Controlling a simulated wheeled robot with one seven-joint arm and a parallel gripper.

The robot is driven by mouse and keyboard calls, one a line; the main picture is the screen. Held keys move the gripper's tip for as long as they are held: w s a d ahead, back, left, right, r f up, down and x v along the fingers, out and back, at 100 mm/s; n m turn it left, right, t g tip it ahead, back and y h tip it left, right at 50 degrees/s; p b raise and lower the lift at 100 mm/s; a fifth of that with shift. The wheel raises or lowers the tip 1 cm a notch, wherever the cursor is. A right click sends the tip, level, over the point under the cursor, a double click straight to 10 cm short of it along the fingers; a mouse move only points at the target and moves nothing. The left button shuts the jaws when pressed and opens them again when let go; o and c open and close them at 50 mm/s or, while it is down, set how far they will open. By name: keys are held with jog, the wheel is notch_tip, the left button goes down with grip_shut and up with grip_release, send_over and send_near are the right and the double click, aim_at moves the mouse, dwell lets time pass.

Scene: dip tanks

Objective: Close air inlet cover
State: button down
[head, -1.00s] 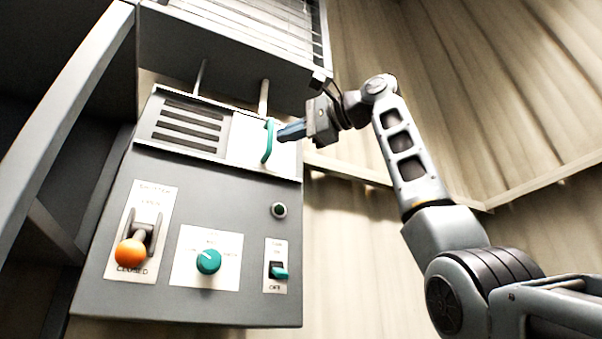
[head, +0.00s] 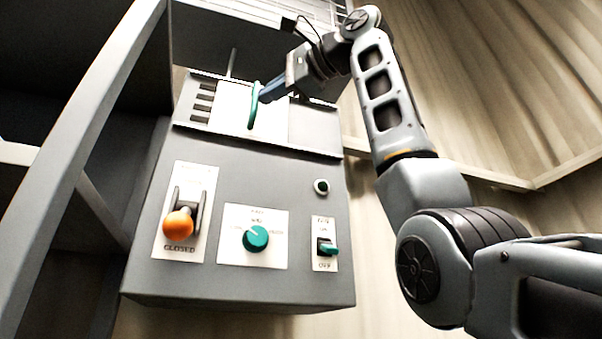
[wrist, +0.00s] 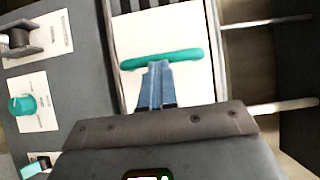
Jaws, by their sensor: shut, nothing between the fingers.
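The air inlet cover is a white sliding plate (head: 232,110) with an upright teal handle (head: 253,106), on top of the grey control box. The plate covers part of the dark inlet slots (head: 203,102); their left part is still open to view. My gripper (head: 264,97) is shut and empty, its blue fingertips against or very close to the right side of the handle. In the wrist view the fingertips (wrist: 156,68) meet the teal handle (wrist: 162,59) near its middle. The plate (wrist: 190,85) lies below them, and slots (wrist: 160,4) show at the top edge.
The box front has a lever with an orange knob (head: 178,225), a teal dial (head: 256,238), a teal switch (head: 328,248) and a round button (head: 321,186). A grey frame post (head: 75,150) stands to the left. Thin rods rise behind the inlet.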

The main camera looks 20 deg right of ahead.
jog(key=shift+w+a+f, duration=0.1)
jog(key=shift+w+a, duration=0.05)
jog(key=shift+a, duration=2.55)
